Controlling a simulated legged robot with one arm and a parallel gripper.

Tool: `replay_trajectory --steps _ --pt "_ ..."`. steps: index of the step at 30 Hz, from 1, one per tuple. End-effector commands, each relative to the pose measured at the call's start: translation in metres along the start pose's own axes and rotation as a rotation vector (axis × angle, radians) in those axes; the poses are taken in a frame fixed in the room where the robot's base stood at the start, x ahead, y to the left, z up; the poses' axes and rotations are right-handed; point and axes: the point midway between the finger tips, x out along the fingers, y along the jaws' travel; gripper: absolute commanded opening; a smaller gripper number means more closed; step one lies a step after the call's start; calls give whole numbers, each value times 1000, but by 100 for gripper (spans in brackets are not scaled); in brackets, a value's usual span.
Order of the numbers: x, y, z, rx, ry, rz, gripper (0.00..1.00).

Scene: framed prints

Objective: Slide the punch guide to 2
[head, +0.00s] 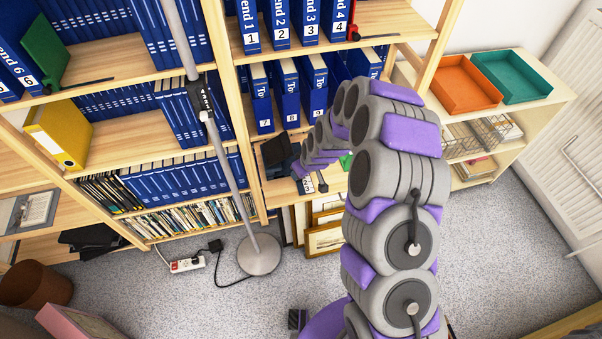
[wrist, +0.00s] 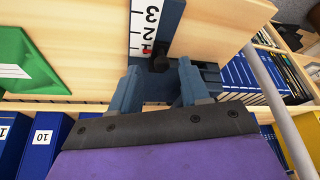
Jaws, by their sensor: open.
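The wrist view shows the punch's white scale (wrist: 146,25) with black numbers 3, 2 and a partly covered mark below them. A small red mark lies across the scale below the 2, beside a dark knob-like piece (wrist: 160,62) that looks like the punch guide. The blue punch body (wrist: 178,18) runs along the scale. My gripper (wrist: 158,75) is open, its two blue-grey fingers on either side of the dark piece. I cannot tell whether they touch it. In the head view the scale (head: 308,185) shows small on the shelf, partly behind my arm.
A green object (wrist: 25,62) lies on the shelf at left in the wrist view. A grey pole (wrist: 280,110) stands at right there. Blue binders (head: 285,85) fill the shelf above in the head view. Framed prints (head: 325,238) lean below.

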Motion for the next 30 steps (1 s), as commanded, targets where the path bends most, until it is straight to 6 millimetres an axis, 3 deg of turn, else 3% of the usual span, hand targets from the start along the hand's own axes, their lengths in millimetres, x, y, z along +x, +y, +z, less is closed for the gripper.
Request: replay_trajectory --steps 6,15,30 --pt "14 -1 0 0 0 1 46" --pt "14 2 1 0 2 -1 45" --pt "15 0 -1 -1 1 1 0"
